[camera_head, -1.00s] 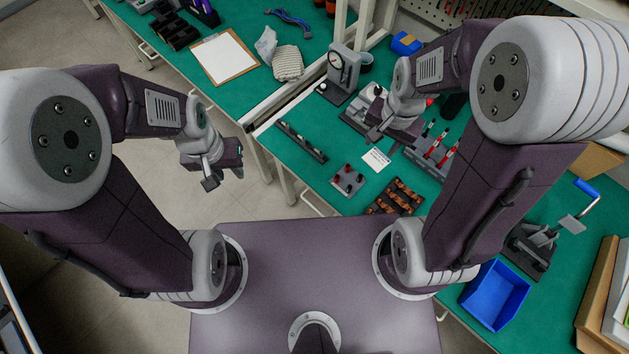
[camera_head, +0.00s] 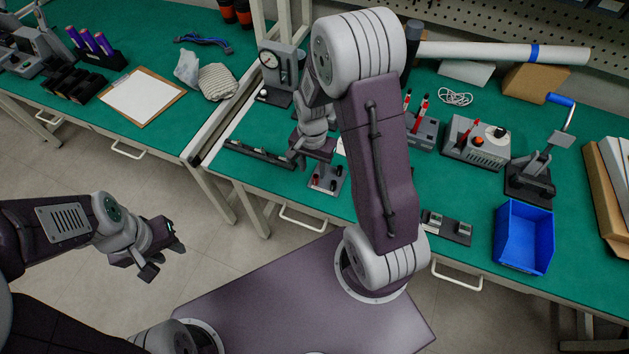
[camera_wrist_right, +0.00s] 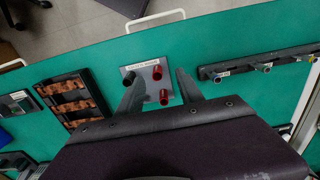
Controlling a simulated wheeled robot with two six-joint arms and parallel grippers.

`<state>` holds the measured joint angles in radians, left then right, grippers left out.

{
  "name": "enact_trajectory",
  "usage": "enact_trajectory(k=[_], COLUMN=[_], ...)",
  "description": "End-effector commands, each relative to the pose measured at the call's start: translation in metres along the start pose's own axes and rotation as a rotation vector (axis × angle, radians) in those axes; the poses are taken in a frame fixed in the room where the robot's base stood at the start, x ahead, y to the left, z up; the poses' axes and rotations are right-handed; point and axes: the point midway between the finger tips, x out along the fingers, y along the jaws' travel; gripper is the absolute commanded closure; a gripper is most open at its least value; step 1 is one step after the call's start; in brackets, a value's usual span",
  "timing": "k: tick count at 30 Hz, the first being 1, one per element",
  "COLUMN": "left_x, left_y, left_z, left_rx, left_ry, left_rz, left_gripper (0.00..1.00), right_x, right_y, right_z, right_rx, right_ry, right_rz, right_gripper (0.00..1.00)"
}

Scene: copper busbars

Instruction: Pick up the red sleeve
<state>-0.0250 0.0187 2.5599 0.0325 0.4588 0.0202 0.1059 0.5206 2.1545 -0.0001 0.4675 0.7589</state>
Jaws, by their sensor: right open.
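A small grey plate (camera_wrist_right: 142,88) with two red sleeves (camera_wrist_right: 157,72) (camera_wrist_right: 164,97) and a black sleeve (camera_wrist_right: 129,77) standing on it shows in the right wrist view. The same plate shows in the head view (camera_head: 326,190), on the green bench below my right wrist. My right gripper (camera_wrist_right: 159,88) is open and empty, its fingers pointing toward the plate from above. In the wrist view the sleeves appear between or near the fingers; the height gap is hard to tell. My left gripper (camera_head: 164,258) is over the floor, apart from the bench, with its fingers apart and nothing in them.
A dark rack of copper pieces (camera_wrist_right: 73,98) lies left of the plate in the wrist view, and a dark rail with pegs (camera_wrist_right: 262,65) lies right. A blue bin (camera_head: 524,237) and a hand-lever press (camera_head: 530,175) stand at the right of the bench.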

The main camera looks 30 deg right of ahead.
Motion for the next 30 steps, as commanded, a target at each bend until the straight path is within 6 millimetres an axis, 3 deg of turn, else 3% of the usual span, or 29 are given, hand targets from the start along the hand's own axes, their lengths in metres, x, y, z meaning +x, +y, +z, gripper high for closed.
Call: enact_trajectory(k=[5,13,21,25,30], left_x=[0.002,0.009,0.008,0.008,0.008], left_y=[0.0,0.0,0.0,0.0,0.0], left_z=[0.0,0.001,0.001,0.001,0.001], left_rx=[0.0,0.0,0.0,0.0,0.0], left_ry=[0.0,0.0,0.0,0.0,0.0], left_rz=[0.0,0.0,0.0,0.0,0.0], left_gripper=[0.67,0.67,0.67,0.67,0.67], right_x=[0.009,0.053,0.056,0.056,0.056], right_y=[0.001,0.006,0.005,0.005,0.005], right_z=[0.0,-0.001,-0.001,-0.001,-0.001], right_rx=[0.0,-0.001,-0.001,-0.001,-0.001], right_ry=[-0.001,-0.001,0.001,0.001,0.001], right_rz=[0.001,0.001,-0.001,-0.001,-0.001], right_gripper=[0.56,0.56,0.56,0.92,0.94])
